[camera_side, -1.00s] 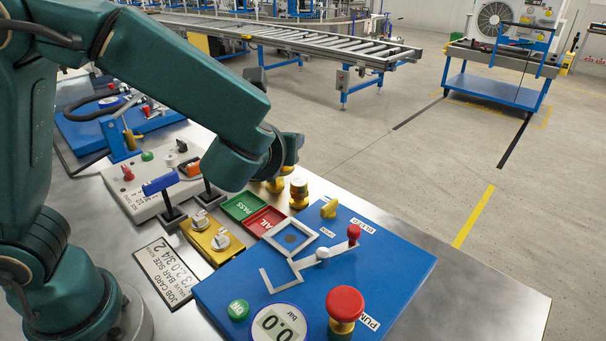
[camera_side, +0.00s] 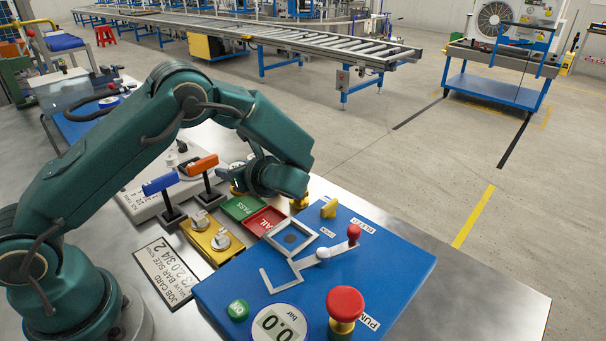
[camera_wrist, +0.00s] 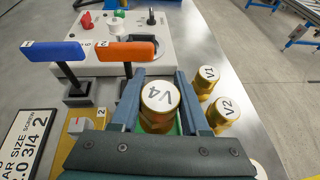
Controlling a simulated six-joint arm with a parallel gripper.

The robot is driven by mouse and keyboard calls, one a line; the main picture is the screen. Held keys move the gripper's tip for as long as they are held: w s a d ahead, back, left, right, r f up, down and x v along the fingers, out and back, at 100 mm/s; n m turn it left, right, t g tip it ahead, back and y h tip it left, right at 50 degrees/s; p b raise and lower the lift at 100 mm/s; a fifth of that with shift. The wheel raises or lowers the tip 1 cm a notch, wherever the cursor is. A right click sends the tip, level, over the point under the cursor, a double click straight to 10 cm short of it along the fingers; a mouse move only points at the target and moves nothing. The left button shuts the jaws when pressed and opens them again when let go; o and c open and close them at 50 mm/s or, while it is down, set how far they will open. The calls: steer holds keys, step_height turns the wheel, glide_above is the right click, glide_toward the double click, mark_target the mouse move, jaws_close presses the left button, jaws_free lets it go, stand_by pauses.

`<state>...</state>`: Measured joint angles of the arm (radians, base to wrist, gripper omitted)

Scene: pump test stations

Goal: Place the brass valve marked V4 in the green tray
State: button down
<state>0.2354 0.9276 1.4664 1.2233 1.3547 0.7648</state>
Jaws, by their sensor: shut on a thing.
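My gripper (camera_wrist: 160,105) is shut on the brass valve marked V4 (camera_wrist: 158,97), whose white top faces the wrist camera between the two fingers. In the side view my gripper (camera_side: 243,178) is low beside the far edge of the green tray (camera_side: 240,206), which reads PASS. In the wrist view a little green shows around and below the valve. I cannot tell whether the valve touches the tray.
Brass valves V1 (camera_wrist: 205,80) and V2 (camera_wrist: 224,110) stand right of my gripper. The red FAIL tray (camera_side: 264,220) adjoins the green one. Blue (camera_side: 160,183) and orange (camera_side: 202,165) handles rise to the left. A blue panel (camera_side: 370,265) lies in front.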

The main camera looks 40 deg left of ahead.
steer(key=shift+f, duration=2.2)
steer(key=shift+c, duration=2)
jaws_free()
steer(key=shift+f, duration=0.15)
